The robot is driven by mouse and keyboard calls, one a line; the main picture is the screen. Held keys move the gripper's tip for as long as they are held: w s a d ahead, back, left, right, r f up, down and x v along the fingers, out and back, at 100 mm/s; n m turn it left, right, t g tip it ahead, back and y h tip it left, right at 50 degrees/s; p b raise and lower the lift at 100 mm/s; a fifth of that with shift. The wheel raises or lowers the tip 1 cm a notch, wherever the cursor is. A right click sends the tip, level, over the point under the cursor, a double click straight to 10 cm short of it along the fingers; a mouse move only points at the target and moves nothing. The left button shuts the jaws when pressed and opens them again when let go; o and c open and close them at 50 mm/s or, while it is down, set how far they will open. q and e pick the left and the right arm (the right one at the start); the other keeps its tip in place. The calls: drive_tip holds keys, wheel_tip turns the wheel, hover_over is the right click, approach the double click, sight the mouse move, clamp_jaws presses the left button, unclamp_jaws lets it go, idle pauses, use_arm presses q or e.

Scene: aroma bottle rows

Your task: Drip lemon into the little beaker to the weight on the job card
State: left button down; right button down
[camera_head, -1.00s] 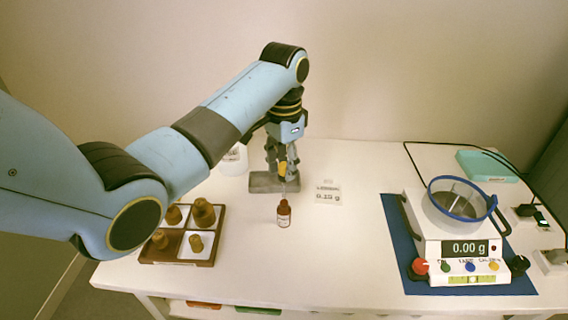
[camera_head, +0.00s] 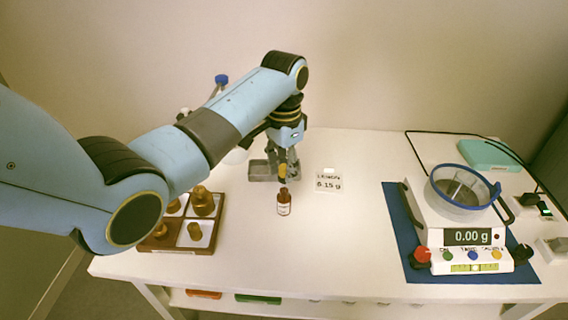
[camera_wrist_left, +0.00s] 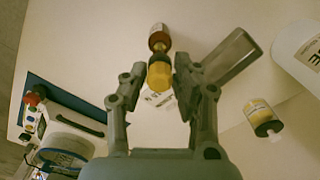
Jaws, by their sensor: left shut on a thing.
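My left gripper (camera_head: 283,165) points down and is shut on a yellow dropper bulb (camera_wrist_left: 159,74). The dropper is above a small amber bottle (camera_head: 284,203) with a white label, standing upright on the table; the bottle also shows behind the bulb in the left wrist view (camera_wrist_left: 158,38). I cannot tell whether the dropper's tip is inside the neck. The job card (camera_head: 328,182) seems to say lemon; its figure is blurred and ends in .15 g. The scale (camera_head: 455,240) reads 0.00 g. My right gripper is out of view.
A grey tray (camera_head: 260,172) lies behind my gripper. A blue-capped container (camera_head: 221,80) is partly hidden by my arm. The table between card and blue mat (camera_head: 400,225) is clear; a cable runs behind.

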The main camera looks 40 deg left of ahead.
use_arm(q)
drive_tip(key=shift+f+b, duration=0.65)
drive_tip(key=shift+f, duration=0.9)
drive_tip(key=c, duration=1.5)
unclamp_jaws()
drive_tip(key=shift+c, duration=0.7)
drive_tip(key=shift+r, duration=0.1)
wheel_tip(320, 180, up, 9)
drive_tip(key=p, duration=1)
drive_tip(key=shift+f, duration=0.25)
